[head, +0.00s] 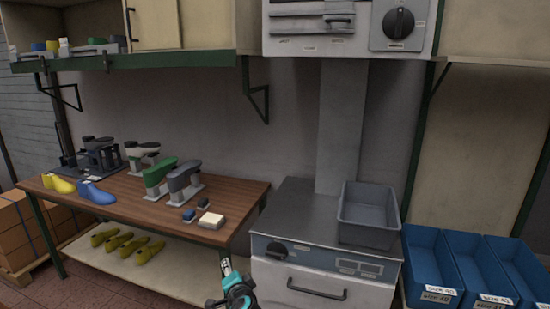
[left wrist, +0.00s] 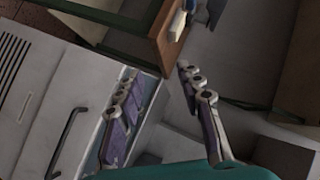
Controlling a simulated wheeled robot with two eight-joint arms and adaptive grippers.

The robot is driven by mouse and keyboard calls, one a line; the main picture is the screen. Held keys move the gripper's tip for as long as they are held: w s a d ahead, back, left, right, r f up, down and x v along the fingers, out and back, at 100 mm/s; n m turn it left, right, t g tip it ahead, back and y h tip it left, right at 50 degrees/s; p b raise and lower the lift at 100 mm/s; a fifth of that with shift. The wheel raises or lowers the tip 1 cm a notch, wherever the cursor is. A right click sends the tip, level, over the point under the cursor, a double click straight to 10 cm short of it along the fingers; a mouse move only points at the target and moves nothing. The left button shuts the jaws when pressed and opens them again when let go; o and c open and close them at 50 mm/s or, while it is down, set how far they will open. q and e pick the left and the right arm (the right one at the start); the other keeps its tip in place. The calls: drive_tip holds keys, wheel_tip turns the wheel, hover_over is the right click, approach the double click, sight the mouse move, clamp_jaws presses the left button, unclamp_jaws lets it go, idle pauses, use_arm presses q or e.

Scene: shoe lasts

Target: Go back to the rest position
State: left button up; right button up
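My left gripper (head: 227,270) shows at the bottom middle of the head view, in front of the gap between the wooden workbench (head: 236,226) and the grey cabinet (head: 325,283). In the left wrist view its two fingers stand apart with nothing between them, so the left gripper (left wrist: 158,72) is open and empty. The cabinet front and the bench corner show behind the fingers there. My right gripper is in neither view.
The bench carries yellow lasts (head: 59,184), a blue last (head: 95,194), and green (head: 160,173) and grey (head: 184,176) lasts on stands. Yellow-green lasts lie on the lower shelf (head: 170,284). A grey bin (head: 368,236) sits on the cabinet. Blue crates (head: 432,292) stand at the right.

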use_arm(q)
drive_tip(key=s+a+r+n+g+h, duration=0.1)
drive_tip(key=s+a+n+g, duration=0.2)
drive_tip(key=s, duration=0.8)
drive_tip(key=s+a+n+g+h, duration=0.15)
drive_tip(key=s+a+n, duration=0.25)
drive_tip(key=s, duration=0.8)
drive_tip(key=s+d+f+n+g+h, duration=0.1)
drive_tip(key=s+d+f+n+h, duration=0.1)
drive_tip(key=s, duration=0.7)
drive_tip(key=shift+d+f+g, duration=0.3)
drive_tip(key=shift+f+g, duration=0.05)
drive_tip(key=shift+w, duration=0.1)
